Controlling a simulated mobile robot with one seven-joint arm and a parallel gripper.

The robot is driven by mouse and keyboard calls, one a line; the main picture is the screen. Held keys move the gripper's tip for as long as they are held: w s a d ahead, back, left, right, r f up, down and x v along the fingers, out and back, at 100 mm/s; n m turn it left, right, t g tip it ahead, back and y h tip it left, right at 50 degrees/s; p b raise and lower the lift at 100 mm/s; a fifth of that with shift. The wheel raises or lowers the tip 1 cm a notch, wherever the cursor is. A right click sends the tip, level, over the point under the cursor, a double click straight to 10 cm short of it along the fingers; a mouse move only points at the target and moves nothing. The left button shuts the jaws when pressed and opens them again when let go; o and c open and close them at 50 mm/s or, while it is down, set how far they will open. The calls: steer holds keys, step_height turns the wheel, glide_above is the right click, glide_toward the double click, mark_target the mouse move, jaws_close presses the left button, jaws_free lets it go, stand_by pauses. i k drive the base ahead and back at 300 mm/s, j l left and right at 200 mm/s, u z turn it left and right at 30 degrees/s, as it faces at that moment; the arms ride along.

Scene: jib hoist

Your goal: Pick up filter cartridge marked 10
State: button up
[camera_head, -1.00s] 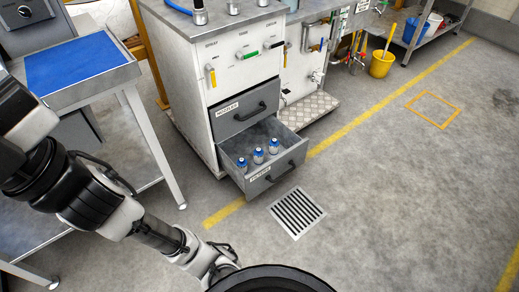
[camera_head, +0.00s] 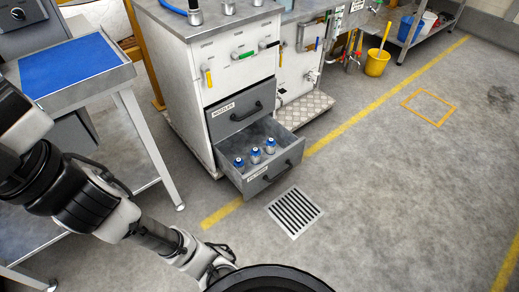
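Several filter cartridges, grey with blue tops, stand upright in the open lower drawer (camera_head: 262,168) of the white cabinet. I make out a left one (camera_head: 239,163), a middle one (camera_head: 255,155) and a right one (camera_head: 270,146). Their markings are too small to read, so I cannot tell which is marked 10. My arm comes in from the left and runs down to the bottom edge. My gripper is not in view. The arm is apart from the drawer.
The closed drawer marked NOZZLES (camera_head: 241,110) is above the open one. A table with a blue mat (camera_head: 68,66) stands at left. A floor grate (camera_head: 294,212) lies in front of the drawer. A yellow bucket (camera_head: 376,63) is at the back. The floor at right is clear.

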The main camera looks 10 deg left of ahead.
mark_target(239, 163)
steer(key=u, duration=0.35)
steer(key=i+l+u, duration=0.15)
steer(key=i+u, duration=0.15)
steer(key=u, duration=0.2)
steer(key=i+l+u, duration=0.2)
steer(key=u, duration=0.3)
steer(key=i+l+u, duration=0.1)
steer(key=l, duration=0.25)
steer(key=i+l, duration=0.3)
steer(key=i+l+u, duration=0.15)
steer(key=l, duration=0.6)
steer(key=i+l, duration=0.1)
steer(key=l, duration=0.25)
steer(key=i+j, duration=0.25)
steer(key=j, duration=0.15)
